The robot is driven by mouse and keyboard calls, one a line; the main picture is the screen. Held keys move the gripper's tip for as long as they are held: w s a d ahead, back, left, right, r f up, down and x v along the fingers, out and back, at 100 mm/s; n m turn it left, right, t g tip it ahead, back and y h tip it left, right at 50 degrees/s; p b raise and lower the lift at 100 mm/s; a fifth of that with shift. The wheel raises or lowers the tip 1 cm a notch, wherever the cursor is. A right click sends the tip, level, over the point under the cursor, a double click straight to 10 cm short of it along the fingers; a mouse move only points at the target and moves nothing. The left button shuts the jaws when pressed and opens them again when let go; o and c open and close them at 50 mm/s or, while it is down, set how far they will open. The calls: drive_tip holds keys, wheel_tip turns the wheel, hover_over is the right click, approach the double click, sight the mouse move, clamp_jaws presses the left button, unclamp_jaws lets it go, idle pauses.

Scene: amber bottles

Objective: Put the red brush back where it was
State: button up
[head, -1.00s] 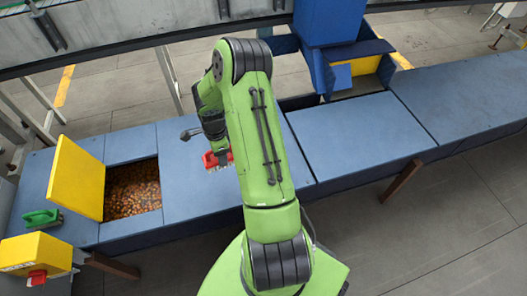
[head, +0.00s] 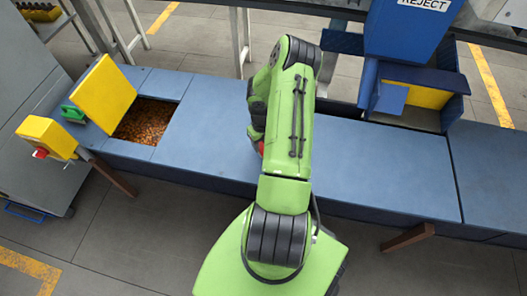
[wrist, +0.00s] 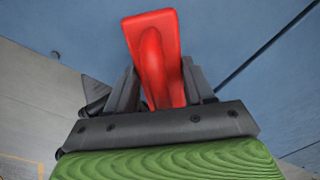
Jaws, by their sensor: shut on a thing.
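The red brush (wrist: 152,52) fills the middle of the wrist view, with its handle between the two fingers of my gripper (wrist: 160,92). My gripper is shut on it. In the head view only a small red piece of the brush (head: 261,147) shows beside my green arm, above the blue bench top. The arm hides most of the gripper and brush there. I cannot tell whether the brush touches the bench.
A green brush-like object (head: 73,114) lies at the bench's left end, beside a raised yellow lid (head: 104,93) and an open bin of brown pieces (head: 146,122). A yellow box (head: 46,137) stands at front left. The blue bench top (head: 390,165) right of my arm is clear.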

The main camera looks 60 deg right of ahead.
sight(263, 145)
wheel_tip(263, 145, down, 4)
drive_tip(key=shift+r+b, duration=0.1)
drive_tip(key=shift+b, duration=0.5)
drive_tip(key=shift+s, duration=0.1)
drive_tip(key=o, duration=1.1)
